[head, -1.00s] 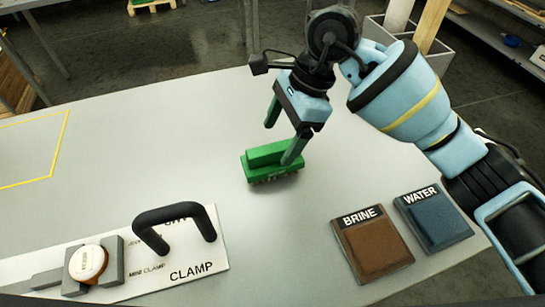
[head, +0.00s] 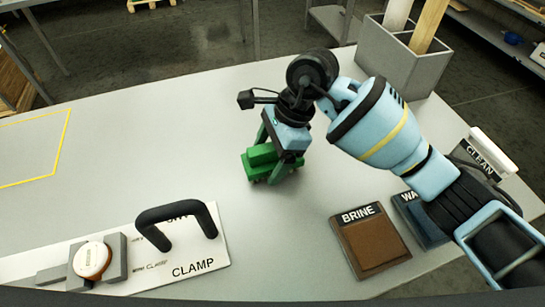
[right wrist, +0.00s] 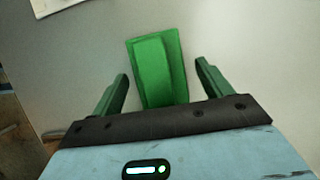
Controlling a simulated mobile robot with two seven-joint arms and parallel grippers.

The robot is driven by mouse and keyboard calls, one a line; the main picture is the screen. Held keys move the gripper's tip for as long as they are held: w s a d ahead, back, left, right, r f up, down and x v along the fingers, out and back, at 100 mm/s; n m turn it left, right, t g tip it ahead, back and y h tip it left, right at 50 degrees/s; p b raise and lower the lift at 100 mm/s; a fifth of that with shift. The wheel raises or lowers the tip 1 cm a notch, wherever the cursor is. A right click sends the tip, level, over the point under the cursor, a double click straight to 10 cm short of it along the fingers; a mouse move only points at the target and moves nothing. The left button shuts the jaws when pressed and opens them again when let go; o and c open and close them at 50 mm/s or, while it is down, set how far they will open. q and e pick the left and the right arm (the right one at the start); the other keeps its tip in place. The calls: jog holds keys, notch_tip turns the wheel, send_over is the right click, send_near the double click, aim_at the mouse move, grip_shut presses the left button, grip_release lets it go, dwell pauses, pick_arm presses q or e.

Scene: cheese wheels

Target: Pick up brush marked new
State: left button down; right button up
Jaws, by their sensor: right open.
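A green brush (head: 260,158) lies on the grey table near its middle; no marking on it can be read. My right gripper (head: 270,166) is over it from above, with its fingers open around the brush. In the right wrist view the brush (right wrist: 158,68) lies between the two spread fingers, with a gap on each side. It reaches forward past the fingertips. My left gripper is not in view.
A clamp board (head: 205,262) with a black handle (head: 176,212) and a round orange-white piece (head: 92,260) is front left. BRINE (head: 372,243) and WATER (head: 420,222) pads lie right. A grey bin (head: 400,65) stands back right. The yellow-outlined area (head: 30,150) is clear.

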aim_at(269, 147)
jog(key=shift+f, duration=0.2)
dwell(0.4)
jog(key=shift+c, duration=0.5)
jog(key=c, duration=1.1)
jog(key=shift+o, duration=0.2)
notch_tip(269, 147, up, 11)
jog(key=shift+f, duration=0.2)
jog(key=o, duration=0.4)
jog(key=shift+c, duration=1.1)
jog(key=shift+s+f, duration=0.1)
